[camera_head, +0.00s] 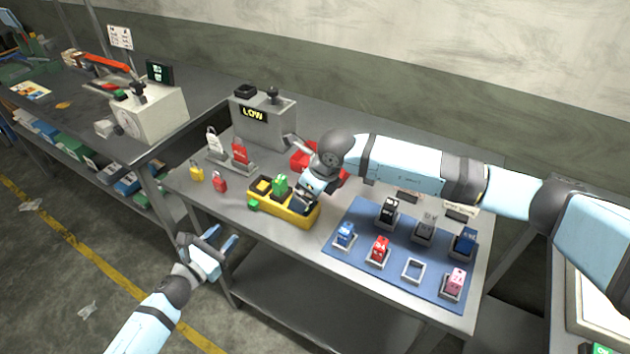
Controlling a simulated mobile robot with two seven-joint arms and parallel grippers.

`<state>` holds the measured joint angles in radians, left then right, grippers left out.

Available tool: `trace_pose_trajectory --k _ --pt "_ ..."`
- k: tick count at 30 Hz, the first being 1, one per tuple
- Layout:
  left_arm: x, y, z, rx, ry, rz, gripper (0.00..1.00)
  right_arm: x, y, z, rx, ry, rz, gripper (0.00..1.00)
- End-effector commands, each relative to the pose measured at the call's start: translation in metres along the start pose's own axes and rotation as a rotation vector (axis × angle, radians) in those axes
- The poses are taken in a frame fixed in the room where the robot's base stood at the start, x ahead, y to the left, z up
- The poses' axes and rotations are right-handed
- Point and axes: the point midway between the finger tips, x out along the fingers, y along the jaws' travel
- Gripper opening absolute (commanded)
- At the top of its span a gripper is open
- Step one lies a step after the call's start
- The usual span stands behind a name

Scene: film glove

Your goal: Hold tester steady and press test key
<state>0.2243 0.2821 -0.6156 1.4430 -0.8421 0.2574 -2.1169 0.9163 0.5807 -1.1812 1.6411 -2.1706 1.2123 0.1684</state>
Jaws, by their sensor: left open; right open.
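The tester (280,131) is a grey box standing at the back left of the middle table. Its dark display reads LOW in yellow. A black square part and a black knob sit on its top; I cannot tell which is the test key. My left gripper (222,240) is open and empty, low in front of the table's left front edge, well apart from the tester. My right gripper (306,199) is open at the right end of the yellow tray (283,213), in front of the tester and not touching it. Its fingertips are partly hidden and small.
The yellow tray holds a green block (280,184). White and red padlock-like pieces stand on a grey holder (233,161). A yellow and a red padlock lie nearby. A blue mat (345,262) carries several coloured blocks. A red object (303,155) lies behind my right gripper.

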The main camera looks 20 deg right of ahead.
Motion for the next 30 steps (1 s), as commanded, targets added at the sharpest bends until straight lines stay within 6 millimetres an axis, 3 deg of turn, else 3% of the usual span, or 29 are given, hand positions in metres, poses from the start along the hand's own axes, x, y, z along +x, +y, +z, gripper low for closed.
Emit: trace_pose_trajectory --k 6,12,18,26,27,30 --pt "0.000 0.000 0.000 0.000 0.000 0.000 0.43 0.044 0.001 0.000 0.001 0.002 0.002 1.00" --pt "0.000 0.000 0.000 0.000 0.000 0.000 0.43 0.074 0.001 0.000 0.001 0.001 0.003 1.00" --pt "0.000 0.000 0.000 0.000 0.000 0.000 0.43 0.087 0.001 0.000 0.001 0.000 0.002 1.00" --pt "0.000 0.000 0.000 0.000 0.000 0.000 0.43 0.088 0.001 0.000 0.001 0.000 0.002 1.00" --pt "0.000 0.000 0.000 0.000 0.000 0.000 0.43 0.088 0.001 0.000 0.001 0.000 0.002 0.98" --pt "0.000 0.000 0.000 0.000 0.000 0.000 0.43 0.088 0.001 0.000 0.001 0.000 0.002 0.75"
